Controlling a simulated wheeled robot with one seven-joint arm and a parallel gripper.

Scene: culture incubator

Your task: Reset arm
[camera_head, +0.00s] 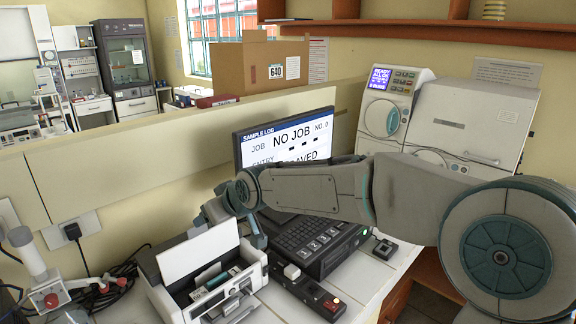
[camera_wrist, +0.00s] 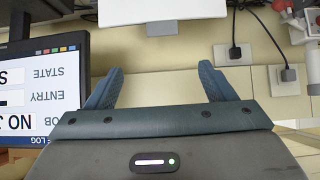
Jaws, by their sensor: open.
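My arm reaches in from the right in the head view, across the front of the monitor and over the bench. My gripper (camera_wrist: 160,82) shows in the wrist view with two dark blue fingers spread wide and nothing between them. In the head view its end is small and partly hidden near the white printer (camera_head: 200,262). The incubator (camera_head: 465,122), a white cabinet with a lit panel reading READY ALL OK, stands at the back right, partly covered by my arm. The printer's white top (camera_wrist: 160,12) also shows beyond the fingers in the wrist view.
A monitor (camera_head: 285,137) reading NO JOB stands behind a black keyboard unit (camera_head: 310,240). It shows upside down in the wrist view (camera_wrist: 45,90). A small box with buttons (camera_head: 322,298) lies in front. Sockets and cables (camera_head: 75,232) are at left. A cardboard box (camera_head: 262,68) stands behind the partition.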

